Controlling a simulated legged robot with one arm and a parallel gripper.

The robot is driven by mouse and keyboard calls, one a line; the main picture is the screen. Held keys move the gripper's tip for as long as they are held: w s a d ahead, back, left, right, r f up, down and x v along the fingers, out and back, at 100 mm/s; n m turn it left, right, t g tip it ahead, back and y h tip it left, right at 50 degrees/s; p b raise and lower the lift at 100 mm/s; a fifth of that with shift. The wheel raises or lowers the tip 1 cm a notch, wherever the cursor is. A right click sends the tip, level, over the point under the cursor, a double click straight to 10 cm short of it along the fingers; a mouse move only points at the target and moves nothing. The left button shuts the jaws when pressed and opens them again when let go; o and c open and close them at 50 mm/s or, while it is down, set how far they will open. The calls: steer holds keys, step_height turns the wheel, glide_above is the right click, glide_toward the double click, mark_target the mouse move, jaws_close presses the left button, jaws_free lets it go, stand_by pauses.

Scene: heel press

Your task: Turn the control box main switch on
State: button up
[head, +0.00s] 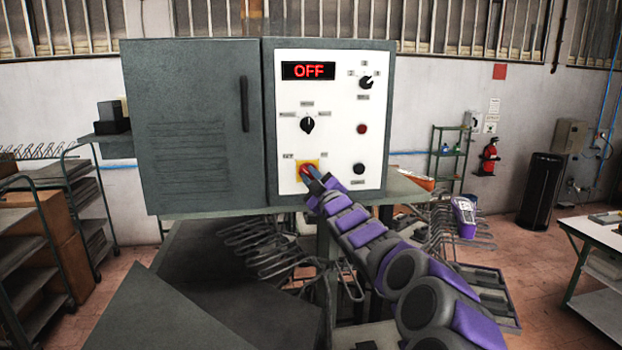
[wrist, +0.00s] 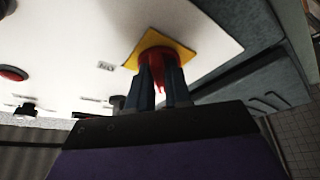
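The control box (head: 190,130) is a large grey cabinet with a white panel (head: 335,100) on its right part. Its display (head: 308,70) reads OFF in red. The main switch is a red knob on a yellow plate (head: 304,163) at the panel's lower left. In the wrist view the red main switch (wrist: 155,60) stands out from its yellow plate. My gripper (head: 312,175) reaches it from the lower right. In the wrist view the two dark fingers of my gripper (wrist: 157,78) lie on either side of the red handle and appear closed on it. The fingers hide part of the handle.
The panel also has a black selector knob (head: 308,124), another knob (head: 366,82), a red button (head: 361,129) and a black button (head: 358,169). Wire racks (head: 280,245) stand below the box. A white table (head: 600,235) is at the right.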

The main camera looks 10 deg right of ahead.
jaws_close()
steer(key=shift+f+m+b, duration=0.25)
steer(key=shift+m+b, duration=0.05)
steer(key=shift+b, duration=0.35)
steer(key=m+h+b, duration=0.1)
steer(key=m+h, duration=0.3)
steer(key=m, duration=0.4)
steer(key=m+h+b, duration=0.1)
steer(key=m+h, duration=0.2)
steer(key=m, duration=0.5)
steer(key=a+m+h+b, duration=0.1)
steer(key=m+h, duration=0.3)
steer(key=m, duration=0.4)
steer(key=shift+r+h, duration=0.3)
steer(key=shift+m, duration=0.5)
steer(key=o, duration=0.5)
jaws_free()
steer(key=shift+a, duration=0.1)
